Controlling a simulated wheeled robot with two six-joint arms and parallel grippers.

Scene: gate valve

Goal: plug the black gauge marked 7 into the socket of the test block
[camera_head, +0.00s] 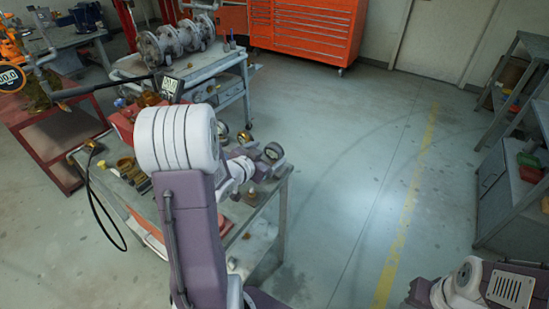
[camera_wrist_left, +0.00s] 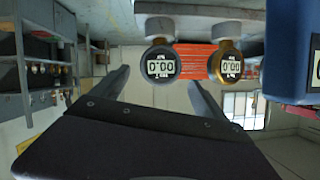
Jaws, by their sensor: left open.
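In the left wrist view, which shows the bench upside down, a black-rimmed gauge (camera_wrist_left: 160,65) reads 0:00 and a brass-rimmed gauge (camera_wrist_left: 226,64) stands beside it. No 7 is legible. My left gripper (camera_wrist_left: 160,80) is open. The black-rimmed gauge appears between its fingers; I cannot see contact. In the head view, a dark gauge (camera_head: 273,151) and a brass gauge (camera_head: 245,137) stand near the bench's right end, by my left wrist. My left arm hides much of the bench, and I cannot identify the test block's socket. My right gripper is out of view.
A red object (camera_head: 121,117) and a display unit (camera_head: 172,89) are on the bench (camera_head: 262,215), left of my arm. A black cable (camera_head: 92,205) hangs off its left side. A blue body (camera_wrist_left: 292,45) is close at the wrist view's right. The floor right of the bench is clear.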

